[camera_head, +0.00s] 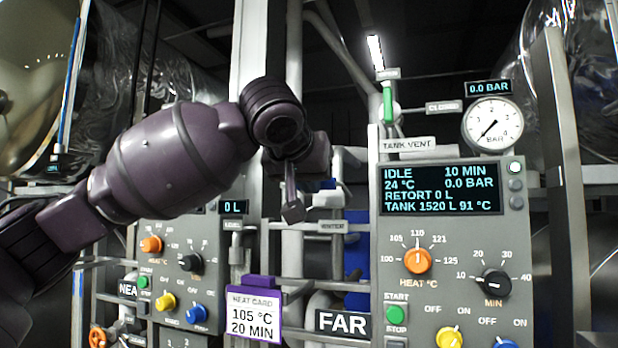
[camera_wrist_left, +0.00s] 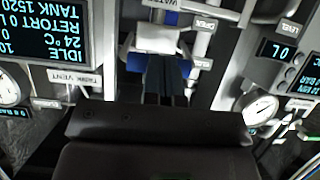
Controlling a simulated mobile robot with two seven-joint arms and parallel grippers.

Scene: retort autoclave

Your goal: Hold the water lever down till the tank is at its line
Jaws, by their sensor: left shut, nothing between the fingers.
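My left gripper (camera_head: 292,212) is shut and points down in front of the pipes between the two panels. In the left wrist view its closed fingers (camera_wrist_left: 165,85) lie over a blue part (camera_wrist_left: 134,62), likely the water lever. Only its edges show beside the fingers, and I cannot tell whether they touch. The FAR panel's display (camera_head: 440,190) reads IDLE, RETORT 0 L, TANK 1520 L, 91 °C. I cannot make out a tank line. My right gripper is not in view.
The FAR panel (camera_head: 450,275) stands close on the right, with dials and START and STOP buttons. The NEAR panel (camera_head: 165,270) is partly behind my left arm. A heat card (camera_head: 254,313) reads 105 °C, 20 MIN. A green-handled valve (camera_head: 388,103) stands above TANK VENT.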

